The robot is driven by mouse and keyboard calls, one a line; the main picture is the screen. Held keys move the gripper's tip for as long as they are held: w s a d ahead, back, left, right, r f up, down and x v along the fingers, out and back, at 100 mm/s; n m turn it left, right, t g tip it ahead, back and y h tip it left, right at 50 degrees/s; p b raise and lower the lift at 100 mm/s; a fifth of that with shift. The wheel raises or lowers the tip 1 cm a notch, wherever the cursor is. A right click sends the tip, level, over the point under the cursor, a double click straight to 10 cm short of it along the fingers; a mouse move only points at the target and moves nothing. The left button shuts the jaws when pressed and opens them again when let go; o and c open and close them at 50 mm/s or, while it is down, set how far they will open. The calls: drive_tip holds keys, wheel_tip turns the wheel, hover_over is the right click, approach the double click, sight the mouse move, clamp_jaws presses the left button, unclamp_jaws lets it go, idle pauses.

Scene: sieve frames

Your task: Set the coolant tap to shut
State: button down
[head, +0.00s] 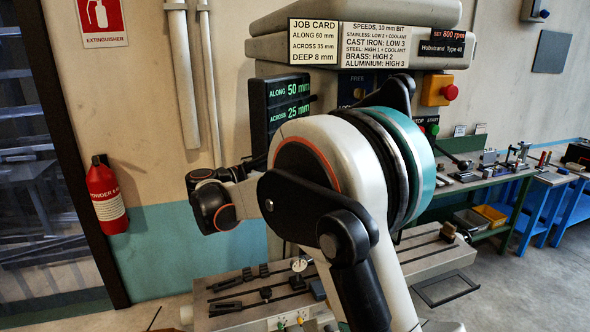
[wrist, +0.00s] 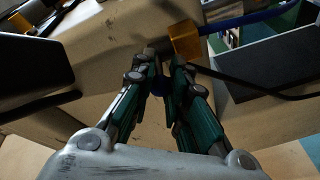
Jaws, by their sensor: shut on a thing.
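The coolant tap shows in the wrist view as a brass-coloured block (wrist: 185,39) with a blue hose (wrist: 243,21) running off to the upper right. My gripper (wrist: 162,68) is just below the block in that view, with its green-padded fingers close together. A small dark blue piece (wrist: 159,87), which looks like the tap's lever, shows between the fingers, and they are shut on it. The fingers hide most of it, so its angle cannot be told. In the head view my own arm hides the tap and the gripper.
The milling machine carries a readout (head: 289,102), a job card (head: 313,42) and a red stop button (head: 449,92). Its slotted table (head: 425,262) lies below, with small clamps on it. A dark panel (wrist: 262,75) is right of my fingers, and a dark cable passes close by.

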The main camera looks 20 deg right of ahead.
drive_tip(key=shift+w+a+m+g, duration=0.15)
drive_tip(key=shift+w+m+g, duration=0.3)
drive_tip(key=shift+g, duration=0.35)
drive_tip(key=c, duration=1.5)
unclamp_jaws()
drive_tip(key=shift+a, duration=0.15)
drive_tip(key=v, duration=1.1)
drive_tip(key=shift+a+f, duration=0.25)
drive_tip(key=shift+a, duration=0.15)
